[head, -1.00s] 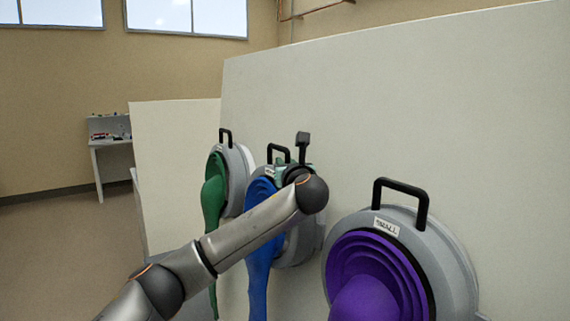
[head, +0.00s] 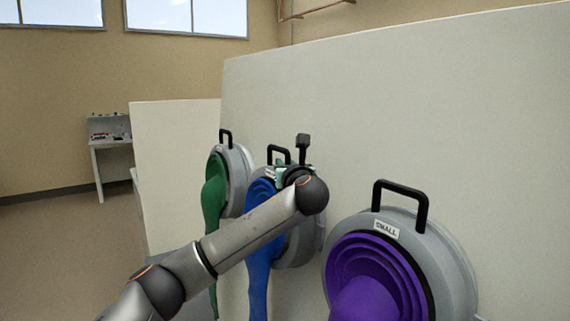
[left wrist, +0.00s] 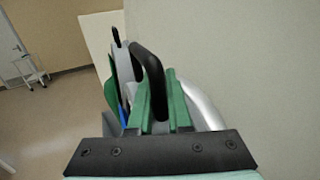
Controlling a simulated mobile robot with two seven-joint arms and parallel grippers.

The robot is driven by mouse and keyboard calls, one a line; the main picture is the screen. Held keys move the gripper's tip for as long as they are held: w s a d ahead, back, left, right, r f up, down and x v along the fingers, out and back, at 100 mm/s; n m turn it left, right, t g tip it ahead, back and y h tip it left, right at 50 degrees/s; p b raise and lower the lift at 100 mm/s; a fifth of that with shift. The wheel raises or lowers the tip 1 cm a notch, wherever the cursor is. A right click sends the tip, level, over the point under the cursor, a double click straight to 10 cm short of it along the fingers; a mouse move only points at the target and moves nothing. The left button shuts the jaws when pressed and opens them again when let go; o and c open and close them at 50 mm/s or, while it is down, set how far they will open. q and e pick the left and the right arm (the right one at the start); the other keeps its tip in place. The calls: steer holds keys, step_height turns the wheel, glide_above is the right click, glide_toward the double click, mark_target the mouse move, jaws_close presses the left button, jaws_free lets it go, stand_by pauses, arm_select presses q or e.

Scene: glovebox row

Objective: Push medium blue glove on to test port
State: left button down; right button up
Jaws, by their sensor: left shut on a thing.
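The blue glove (head: 260,230) hangs from a grey round port (head: 300,246) with a black handle (head: 278,153), in the middle of the row on the pale panel. My left gripper (head: 282,174) is at the top of this port, its fingers mostly hidden by my wrist. In the left wrist view my gripper's green fingers (left wrist: 160,110) are closed around a black handle (left wrist: 150,72) on the port. A sliver of blue shows beside the fingers. My right gripper is in neither view.
A purple glove (head: 372,285) on a port labelled SMALL (head: 386,228) is at the right front. A green glove (head: 214,190) on another port is farther back. The white panel (head: 430,120) rises behind them. Open floor (head: 60,240) lies to the left.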

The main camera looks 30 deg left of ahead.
arm_select(q)
steer(key=shift+s+a+r, duration=0.15)
steer(key=shift+s+r, duration=0.05)
steer(key=shift+s, duration=0.05)
stand_by(0.3)
steer(key=shift+s+a+r, duration=0.1)
steer(key=shift+s+a, duration=0.1)
steer(key=shift+s, duration=0.25)
steer(key=shift+s+a+r, duration=0.1)
steer(key=shift+s+a, duration=0.05)
steer(key=shift+s, duration=0.4)
steer(key=shift+s+a, duration=0.25)
steer(key=shift+s, duration=0.3)
steer(key=shift+s+a+r, duration=0.1)
steer(key=shift+s+a, duration=0.2)
steer(key=shift+s, duration=0.35)
steer(key=shift+s+a, duration=0.15)
steer(key=shift+s, duration=0.15)
steer(key=shift+s+a+r, duration=0.1)
steer(key=shift+s+a, duration=0.05)
steer(key=shift+s, duration=0.3)
